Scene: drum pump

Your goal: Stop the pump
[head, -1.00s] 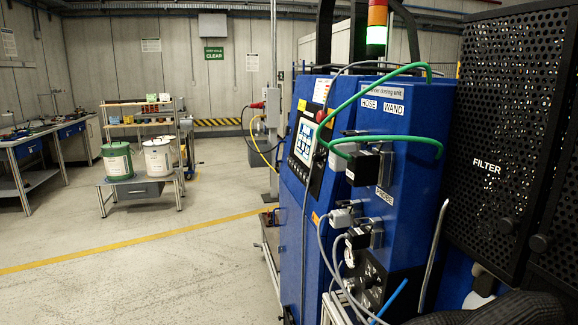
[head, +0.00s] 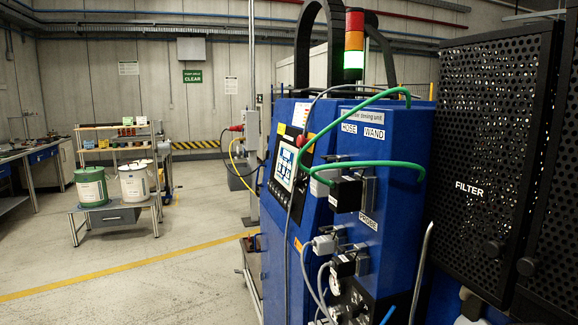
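The blue dosing unit (head: 398,217) stands at right of centre, with HOSE, WAND and PROBE labels on its near side. A lit control screen (head: 286,165) sits on its left-facing panel, seen at a steep angle; its text is too small to read. A red knob or button (head: 301,141) shows at the panel's upper edge. The signal tower (head: 354,45) on top has red, orange and green sections, and the bottom green one is lit bright. Neither of my grippers is in view.
A black perforated FILTER cabinet (head: 487,150) stands close at right. Green hose (head: 378,163) and grey cables loop out from the unit. A low bench (head: 116,213) with a green and a white drum stands at left. The floor (head: 150,285) at left is clear.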

